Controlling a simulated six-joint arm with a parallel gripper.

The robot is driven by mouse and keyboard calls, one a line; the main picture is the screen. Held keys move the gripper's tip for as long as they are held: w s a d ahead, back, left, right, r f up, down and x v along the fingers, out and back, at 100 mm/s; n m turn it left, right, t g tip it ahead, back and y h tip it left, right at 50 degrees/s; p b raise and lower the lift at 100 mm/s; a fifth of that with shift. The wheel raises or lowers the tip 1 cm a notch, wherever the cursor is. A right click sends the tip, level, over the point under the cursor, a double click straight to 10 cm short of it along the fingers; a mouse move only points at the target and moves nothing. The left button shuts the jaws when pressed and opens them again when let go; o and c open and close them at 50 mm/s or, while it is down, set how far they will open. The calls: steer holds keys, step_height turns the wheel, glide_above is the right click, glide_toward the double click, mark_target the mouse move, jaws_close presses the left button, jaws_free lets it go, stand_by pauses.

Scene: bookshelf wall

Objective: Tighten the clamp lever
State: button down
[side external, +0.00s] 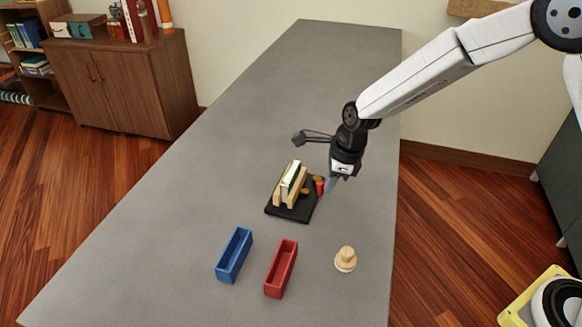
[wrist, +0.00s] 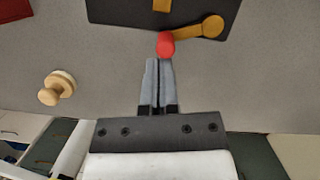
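The clamp has a black base (side external: 285,212) with light wooden jaws (side external: 303,182) standing on it. A thin white and dark green piece (side external: 290,178) stands upright between the jaws. The orange-yellow clamp lever (wrist: 200,30) shows in the wrist view, with a round end at right and a red tip (wrist: 167,45) at left. The red tip also shows in the side view (side external: 320,186). My gripper (wrist: 160,62) has its fingers together, with nothing seen between them. Its fingertips are right beside the red tip; I cannot tell whether they touch it.
A blue bin (side external: 234,256) and a red bin (side external: 281,268) lie on the grey table (side external: 200,200) in front of the clamp. A wooden knobbed piece (side external: 345,259) stands right of the red bin. The table beyond the clamp is clear.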

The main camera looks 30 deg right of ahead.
steer(key=shift+a, duration=0.55)
stand_by(0.5)
steer(key=shift+s+d, duration=1.35)
steer(key=shift+s, duration=0.2)
steer(key=v, duration=1)
steer(key=shift+s+a, duration=0.2)
steer(key=shift+a, duration=0.15)
steer(key=shift+d, duration=0.1)
